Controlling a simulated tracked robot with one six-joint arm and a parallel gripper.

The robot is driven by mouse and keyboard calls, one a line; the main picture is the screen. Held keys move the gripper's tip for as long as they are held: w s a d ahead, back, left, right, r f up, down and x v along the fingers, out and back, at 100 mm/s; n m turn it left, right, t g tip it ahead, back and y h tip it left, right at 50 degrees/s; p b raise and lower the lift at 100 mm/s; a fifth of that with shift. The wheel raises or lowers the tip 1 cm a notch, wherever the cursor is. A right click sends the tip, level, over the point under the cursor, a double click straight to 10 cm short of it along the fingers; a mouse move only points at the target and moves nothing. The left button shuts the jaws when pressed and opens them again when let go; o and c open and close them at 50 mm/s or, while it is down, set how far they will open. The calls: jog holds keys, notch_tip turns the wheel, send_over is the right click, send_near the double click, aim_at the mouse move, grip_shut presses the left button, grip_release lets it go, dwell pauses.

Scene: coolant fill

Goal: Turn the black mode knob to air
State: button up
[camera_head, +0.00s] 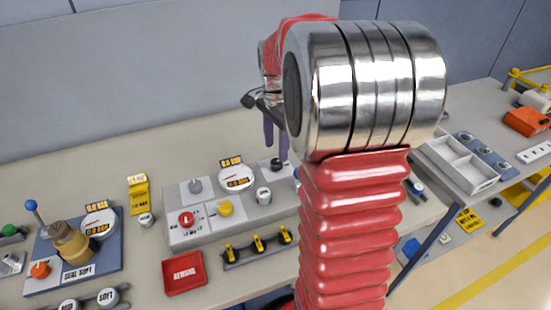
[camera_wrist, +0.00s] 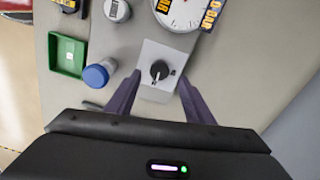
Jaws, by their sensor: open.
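The black mode knob (camera_wrist: 159,69) stands on a light grey plate (camera_wrist: 151,91) in the wrist view. In the head view the black knob (camera_head: 276,164) is at the back right of the grey panel. No label for air is readable, and I cannot tell its setting. My gripper (camera_wrist: 159,79) is open, with its two purple fingers on either side of the plate, short of closing on the knob. In the head view my gripper (camera_head: 276,150) points down just above the knob; my arm hides the area to its right.
A white-grey cap (camera_head: 264,196) stands near. In the wrist view a blue-lidded jar (camera_wrist: 96,75) and green tray (camera_wrist: 68,54) lie left.

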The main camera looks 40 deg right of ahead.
aim_at(276, 161)
jog(key=shift+f, duration=2.65)
jog(key=shift+c, duration=0.2)
